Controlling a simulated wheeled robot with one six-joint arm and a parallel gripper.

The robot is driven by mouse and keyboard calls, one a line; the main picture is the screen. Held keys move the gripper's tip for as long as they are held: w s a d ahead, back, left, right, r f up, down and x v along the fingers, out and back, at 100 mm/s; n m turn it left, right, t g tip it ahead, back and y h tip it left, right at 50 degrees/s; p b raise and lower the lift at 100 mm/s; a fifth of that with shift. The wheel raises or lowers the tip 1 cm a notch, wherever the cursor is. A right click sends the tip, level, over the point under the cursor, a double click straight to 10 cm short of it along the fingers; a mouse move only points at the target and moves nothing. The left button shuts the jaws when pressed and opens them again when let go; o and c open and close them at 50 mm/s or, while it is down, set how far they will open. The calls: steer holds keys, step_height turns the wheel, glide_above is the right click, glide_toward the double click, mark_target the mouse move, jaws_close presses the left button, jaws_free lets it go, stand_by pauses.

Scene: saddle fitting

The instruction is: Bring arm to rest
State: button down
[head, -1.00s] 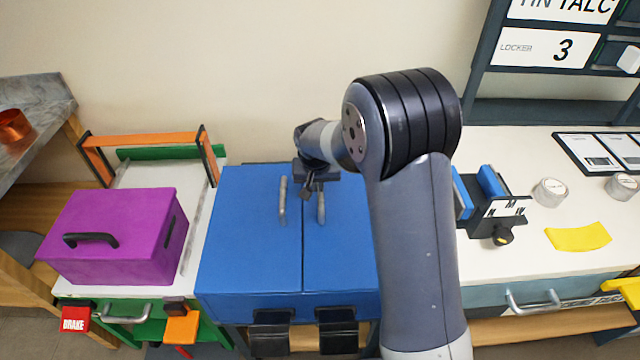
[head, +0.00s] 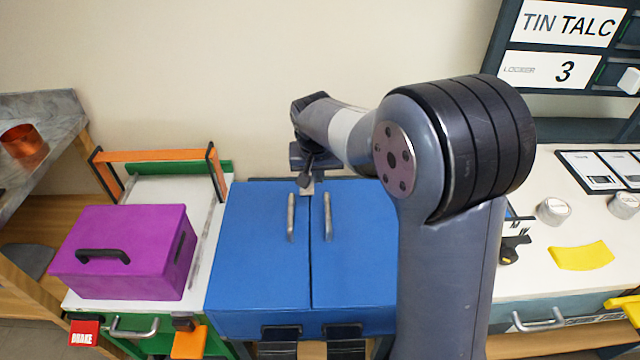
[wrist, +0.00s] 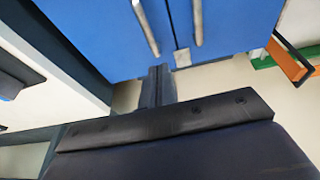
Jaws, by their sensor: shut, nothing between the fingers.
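My gripper (head: 307,187) is above the back edge of the blue two-door cabinet (head: 258,255) in the head view, with its fingers pointing down. In the wrist view my gripper (wrist: 157,75) shows its fingers together with nothing between them. The cabinet's blue doors and two metal handles show ahead of it in the wrist view (wrist: 95,35). My arm is bent, with its large elbow joint in the right middle of the head view. It hides part of the cabinet's right side and the bench behind it.
A purple box (head: 125,255) sits left of the cabinet, before an orange-handled frame (head: 155,153). On the right, a white bench holds tins (head: 552,211) and a yellow cloth-like piece (head: 581,256). A rack (head: 562,60) with labels stands at the back right. A copper cup (head: 22,141) is far left.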

steer(key=shift+s+r, duration=0.15)
steer(key=shift+r, duration=0.3)
steer(key=x, duration=0.4)
steer(key=b+x, duration=0.1)
steer(key=x, duration=0.3)
steer(key=d+x, duration=0.1)
steer(key=x, duration=0.3)
steer(key=shift+s+f+b, duration=0.25)
steer(key=shift+b, duration=0.05)
steer(key=shift+d+f+b, duration=0.2)
steer(key=shift+f+b, duration=0.15)
steer(key=shift+f, duration=0.3)
